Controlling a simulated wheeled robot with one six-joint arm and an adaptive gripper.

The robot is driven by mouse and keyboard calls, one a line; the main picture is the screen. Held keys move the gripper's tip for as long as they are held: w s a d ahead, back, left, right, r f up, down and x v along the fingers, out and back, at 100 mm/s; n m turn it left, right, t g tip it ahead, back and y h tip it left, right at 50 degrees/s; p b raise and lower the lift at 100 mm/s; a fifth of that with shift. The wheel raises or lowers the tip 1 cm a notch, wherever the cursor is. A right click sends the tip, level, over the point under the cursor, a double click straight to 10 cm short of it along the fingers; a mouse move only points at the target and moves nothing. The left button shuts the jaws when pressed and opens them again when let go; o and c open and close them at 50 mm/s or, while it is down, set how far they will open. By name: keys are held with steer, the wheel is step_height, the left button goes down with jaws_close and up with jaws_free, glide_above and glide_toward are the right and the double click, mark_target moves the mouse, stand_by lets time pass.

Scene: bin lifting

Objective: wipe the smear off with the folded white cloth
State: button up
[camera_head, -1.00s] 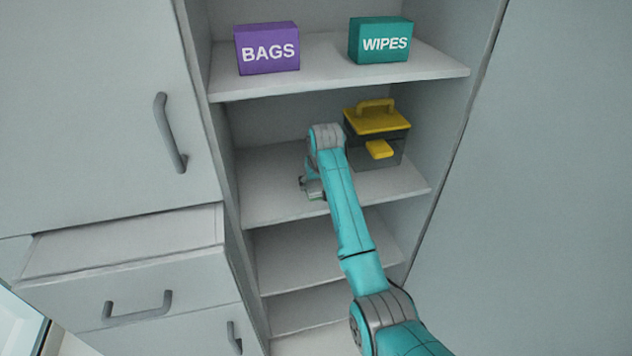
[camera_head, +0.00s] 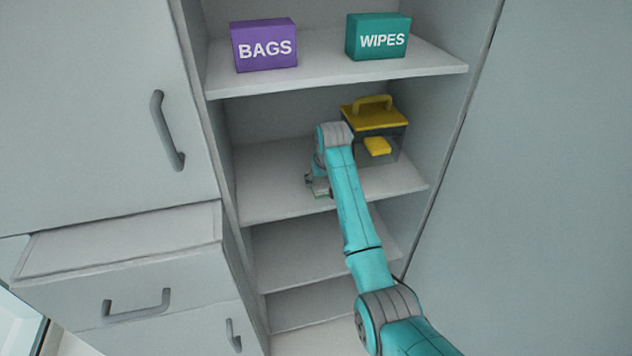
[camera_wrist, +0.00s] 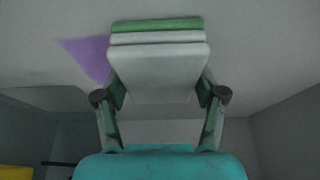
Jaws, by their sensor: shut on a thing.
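The folded white cloth (camera_wrist: 158,70) is between the fingers of my gripper (camera_wrist: 160,93) in the wrist view, with a green band along its far edge. My gripper is shut on it. A purple smear (camera_wrist: 86,56) shows on the pale surface just left of the cloth, and the cloth may hide part of it. In the head view my gripper (camera_head: 318,186) is low over the front part of the middle shelf (camera_head: 265,195). The arm hides much of the cloth there, and I cannot make out the smear in that view.
A clear caddy with a yellow lid (camera_head: 374,116) stands close right of my gripper, a yellow item inside. A purple BAGS box (camera_head: 265,45) and a teal WIPES box (camera_head: 378,37) stand on the shelf above. Cabinet walls flank the shelf. Its left part is clear.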

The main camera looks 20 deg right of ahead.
steer(key=shift+d+f, duration=0.15)
steer(key=shift+d, duration=4.35)
steer(key=shift+a+f, duration=0.15)
steer(key=shift+a, duration=5.6)
steer(key=shift+w+d, duration=0.1)
steer(key=shift+w, duration=0.8)
steer(key=shift+w+d+r, duration=0.1)
steer(key=shift+d+r, duration=0.1)
steer(key=shift+d, duration=0.75)
steer(key=shift+d+r, duration=0.15)
steer(key=shift+d, duration=0.75)
steer(key=shift+d+f, duration=0.15)
steer(key=shift+d, duration=1.75)
steer(key=shift+d+f, duration=0.1)
steer(key=shift+d, duration=1.8)
steer(key=shift+a, duration=0.1)
